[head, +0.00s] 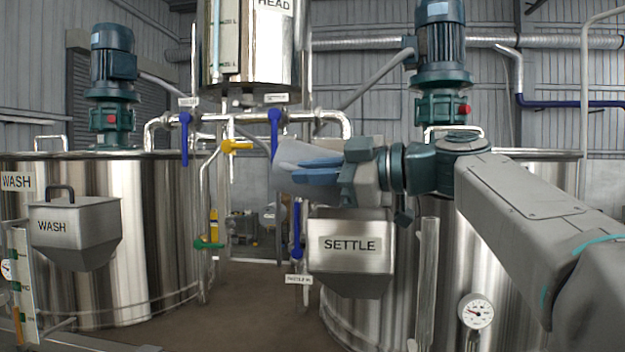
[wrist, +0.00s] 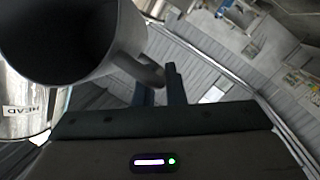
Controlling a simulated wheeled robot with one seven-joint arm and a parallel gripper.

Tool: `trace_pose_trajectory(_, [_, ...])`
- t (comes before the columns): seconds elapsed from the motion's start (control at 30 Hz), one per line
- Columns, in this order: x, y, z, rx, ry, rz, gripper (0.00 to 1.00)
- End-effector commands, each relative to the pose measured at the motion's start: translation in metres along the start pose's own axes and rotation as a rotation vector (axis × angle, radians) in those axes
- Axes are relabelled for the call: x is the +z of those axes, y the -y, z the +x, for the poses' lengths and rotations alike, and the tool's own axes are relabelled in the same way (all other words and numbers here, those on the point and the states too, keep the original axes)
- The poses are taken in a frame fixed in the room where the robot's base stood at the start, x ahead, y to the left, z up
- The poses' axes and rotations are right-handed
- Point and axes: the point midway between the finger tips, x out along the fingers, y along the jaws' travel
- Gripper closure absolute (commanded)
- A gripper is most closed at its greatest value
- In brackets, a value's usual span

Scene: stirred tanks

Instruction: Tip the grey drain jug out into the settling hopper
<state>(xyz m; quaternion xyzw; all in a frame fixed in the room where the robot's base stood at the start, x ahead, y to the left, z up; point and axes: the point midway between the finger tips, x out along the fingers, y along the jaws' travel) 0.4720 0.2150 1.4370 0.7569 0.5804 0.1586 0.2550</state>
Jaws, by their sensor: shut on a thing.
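My gripper (head: 318,172) is shut on the grey drain jug (head: 292,155), which looks tilted in the head view. In the wrist view the jug (wrist: 128,30) shows its dark open mouth at the upper left, and its handle (wrist: 140,68) reaches to my fingers (wrist: 160,88). Whether anything is inside is too dark to tell. The settling hopper (head: 350,280), a steel box with a tapered bottom labelled SETTLE, is on the front of the right tank. The jug shows above and to the left of it; their depth relation is unclear.
A wash hopper (head: 75,250) is on the left tank (head: 160,240). Pipes with blue valve handles (head: 275,130) and a yellow one (head: 237,146) run behind the jug. The head tank (head: 255,50) hangs above. Bare floor (head: 255,300) lies between the tanks.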

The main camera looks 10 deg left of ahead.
Motion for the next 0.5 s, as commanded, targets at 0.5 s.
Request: trace_pose_trajectory(0.5, [-0.0018,-0.0022,-0.0021,0.038,-0.055,0.015,1.0])
